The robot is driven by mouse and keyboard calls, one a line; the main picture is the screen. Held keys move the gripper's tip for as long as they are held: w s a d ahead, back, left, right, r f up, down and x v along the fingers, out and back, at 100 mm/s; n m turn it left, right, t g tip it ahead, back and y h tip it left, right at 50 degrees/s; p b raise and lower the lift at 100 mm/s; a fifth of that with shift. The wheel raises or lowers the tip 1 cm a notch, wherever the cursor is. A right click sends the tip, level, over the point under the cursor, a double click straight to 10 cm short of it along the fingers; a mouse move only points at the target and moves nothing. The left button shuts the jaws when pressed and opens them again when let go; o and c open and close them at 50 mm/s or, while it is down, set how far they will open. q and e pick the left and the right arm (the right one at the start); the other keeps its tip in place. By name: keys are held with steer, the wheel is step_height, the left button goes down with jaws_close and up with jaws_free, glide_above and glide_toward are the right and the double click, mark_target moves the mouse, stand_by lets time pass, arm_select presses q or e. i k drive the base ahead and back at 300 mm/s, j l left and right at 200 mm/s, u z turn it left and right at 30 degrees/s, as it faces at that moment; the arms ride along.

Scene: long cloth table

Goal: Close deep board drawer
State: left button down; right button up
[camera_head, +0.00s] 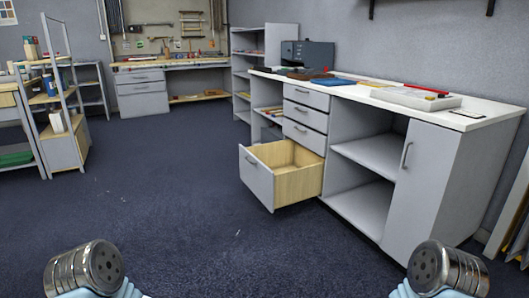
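The deep bottom drawer (257,179) is pulled well out of the grey workbench (425,185). Its front is grey with a small handle (251,160), and its sides and inside are light wood. The part of the inside that shows looks empty. Several shallower drawers (305,117) above it are shut. Grey rounded parts of my two arms show at the bottom left and bottom right, well apart from the drawer. No gripper fingers show, so neither gripper's state can be seen.
Open dark blue carpet (170,190) lies before the drawer. Right of it are open shelves (365,180) and a shut cabinet door (418,190). A shelving rack (60,120) stands at the left. Another bench (142,92) is at the back. Tools and boxes lie on the white worktop (485,118).

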mark_target(280, 174)
steer(key=i, duration=0.9)
steer(key=i+z, duration=0.1)
steer(key=i, duration=0.85)
steer(key=i+j, duration=0.2)
steer(key=i, duration=0.7)
steer(key=l+z, duration=0.05)
